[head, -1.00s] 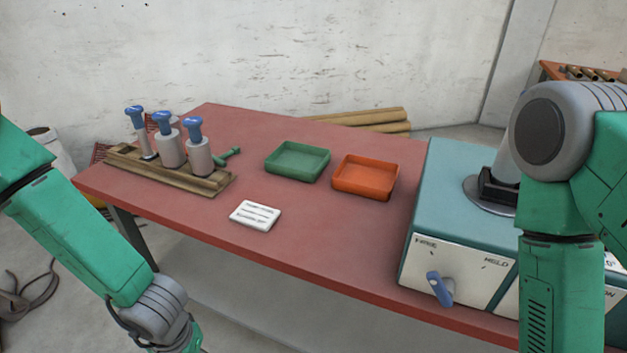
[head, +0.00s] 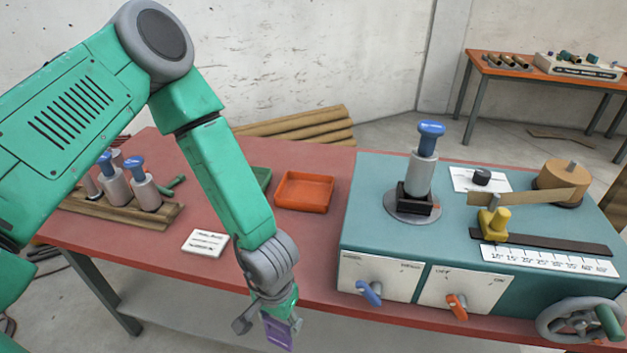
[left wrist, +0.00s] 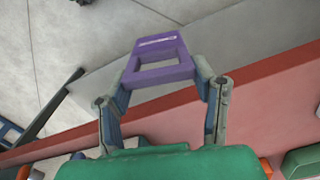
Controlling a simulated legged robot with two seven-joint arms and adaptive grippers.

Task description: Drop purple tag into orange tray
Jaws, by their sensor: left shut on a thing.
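The purple tag (head: 278,333) hangs from my left gripper (head: 270,316) in front of the table's front edge in the head view. In the left wrist view the purple tag (left wrist: 158,60) shows a rectangular opening and a pale label strip. My left gripper (left wrist: 162,82) is shut on it there, one finger at each side. The orange tray (head: 304,192) is on the red table, beyond the gripper and left of the teal machine. It looks empty. My right gripper is not in view.
The green tray (head: 262,178) is partly hidden behind my left arm. A white card (head: 206,243) lies near the front edge. The teal machine (head: 385,180) with levers and a handwheel stands to the right. A wooden rack (head: 120,208) holds blue-topped cylinders at left.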

